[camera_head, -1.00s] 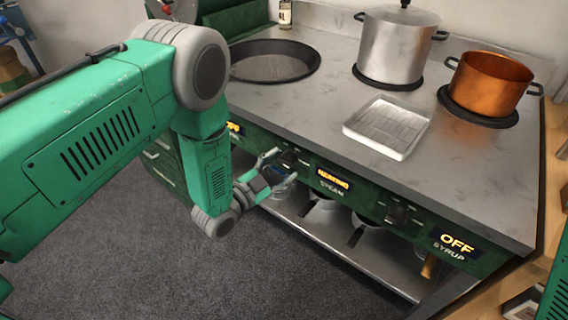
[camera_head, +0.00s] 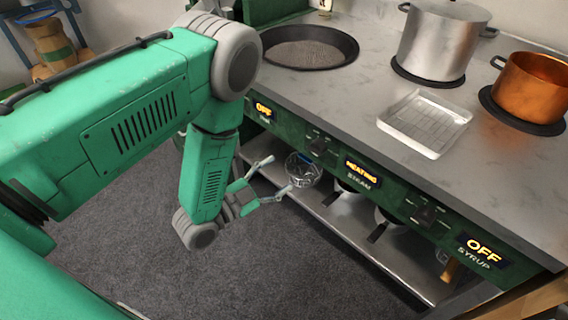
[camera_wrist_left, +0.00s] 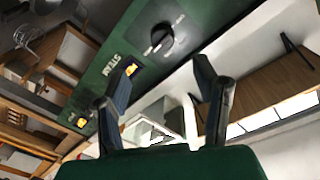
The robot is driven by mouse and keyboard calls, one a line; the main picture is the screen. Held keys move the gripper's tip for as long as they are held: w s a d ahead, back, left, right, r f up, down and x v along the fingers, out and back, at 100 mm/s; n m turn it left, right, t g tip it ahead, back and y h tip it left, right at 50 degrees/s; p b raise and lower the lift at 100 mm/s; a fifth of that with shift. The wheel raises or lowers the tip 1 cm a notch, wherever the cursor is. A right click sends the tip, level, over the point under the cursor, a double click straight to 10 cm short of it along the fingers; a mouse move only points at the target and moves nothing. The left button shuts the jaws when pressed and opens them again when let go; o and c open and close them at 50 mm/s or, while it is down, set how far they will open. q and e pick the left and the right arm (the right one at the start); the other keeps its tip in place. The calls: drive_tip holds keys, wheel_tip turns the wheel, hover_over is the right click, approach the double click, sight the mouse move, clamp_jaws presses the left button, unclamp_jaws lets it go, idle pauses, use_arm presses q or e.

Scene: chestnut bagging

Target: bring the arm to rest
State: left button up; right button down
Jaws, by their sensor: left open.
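My left gripper (camera_head: 278,176) is open and empty in the head view, low in front of the green control panel (camera_head: 392,199). Its fingers point toward the panel and stand apart from it. In the left wrist view the two spread fingers of the left gripper (camera_wrist_left: 164,80) have nothing between them. The steam knob (camera_head: 318,145) is above and right of the gripper; a knob beside the STEAM label also shows in the wrist view (camera_wrist_left: 160,38). The steam display (camera_head: 363,173) reads HEATING. My right gripper is out of view.
The counter holds a dark round pan (camera_head: 310,47), a steel pot (camera_head: 436,42), a copper pot (camera_head: 530,88) and a white tray (camera_head: 425,123). A glass bowl (camera_head: 303,170) sits on the shelf below the panel, close to the gripper. The carpet (camera_head: 260,270) is clear.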

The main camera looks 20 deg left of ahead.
use_arm(q)
drive_tip(key=s+a+f+n+g+y, duration=0.4)
drive_tip(key=s+f+n+g+y, duration=0.15)
drive_tip(key=s+f+g, duration=0.35)
drive_tip(key=s+a+f+n+g+y, duration=0.1)
drive_tip(key=s+n+g, duration=0.1)
drive_tip(key=s, duration=0.6)
drive_tip(key=s+a+f+n+g+y, duration=0.1)
drive_tip(key=s+n+g, duration=0.2)
drive_tip(key=s, duration=0.5)
drive_tip(key=shift+s+f+n+g, duration=0.25)
drive_tip(key=shift+s+n+g, duration=0.1)
drive_tip(key=shift+g, duration=0.45)
